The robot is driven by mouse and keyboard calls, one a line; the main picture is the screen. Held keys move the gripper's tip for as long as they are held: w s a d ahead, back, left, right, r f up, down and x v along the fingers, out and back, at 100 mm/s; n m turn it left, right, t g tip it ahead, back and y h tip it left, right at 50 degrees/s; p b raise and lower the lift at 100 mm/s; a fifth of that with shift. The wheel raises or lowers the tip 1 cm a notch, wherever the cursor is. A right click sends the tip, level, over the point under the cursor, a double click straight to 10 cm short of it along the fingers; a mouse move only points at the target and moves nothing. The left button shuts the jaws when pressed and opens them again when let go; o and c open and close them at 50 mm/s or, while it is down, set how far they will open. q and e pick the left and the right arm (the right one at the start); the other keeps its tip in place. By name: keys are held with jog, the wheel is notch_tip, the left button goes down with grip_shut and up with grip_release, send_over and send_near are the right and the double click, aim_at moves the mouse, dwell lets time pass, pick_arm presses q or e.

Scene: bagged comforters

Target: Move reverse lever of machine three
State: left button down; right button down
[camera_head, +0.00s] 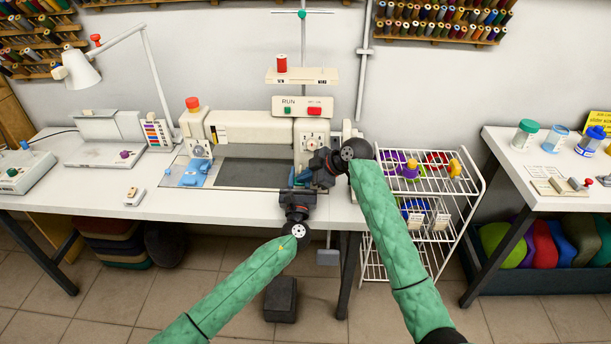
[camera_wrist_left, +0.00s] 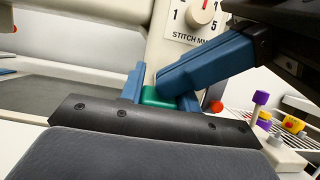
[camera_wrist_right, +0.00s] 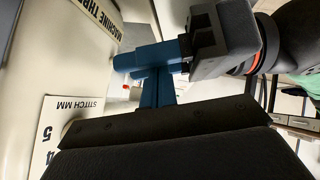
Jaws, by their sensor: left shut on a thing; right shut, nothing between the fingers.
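Machine three, the cream sewing machine (camera_head: 255,128), stands on the white table. The right wrist view shows its "MACHINE THR…" label (camera_wrist_right: 95,15). My left gripper (camera_head: 300,183) is at the front of the machine's right end, below the stitch dial (camera_wrist_left: 205,5). It is shut on a small green piece (camera_wrist_left: 158,97), seen between its blue fingers in the left wrist view; whether this is the reverse lever's grip I cannot tell. My right gripper (camera_wrist_right: 153,88) is shut and empty, close beside the left one. In the head view both grippers hide the lever area.
A white wire rack (camera_head: 425,190) with purple, red and yellow items stands right of the table. A lamp (camera_head: 82,72) and another machine (camera_head: 105,140) are at the left. A red and green RUN panel (camera_head: 302,106) sits atop machine three. The table's front left is mostly clear.

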pick_arm(q)
jog(key=shift+r, duration=0.25)
pick_arm(e)
jog(key=shift+d+f, duration=0.1)
jog(key=shift+f, duration=0.65)
pick_arm(q)
jog(key=c, duration=1)
grip_release()
jog(key=shift+f, duration=0.1)
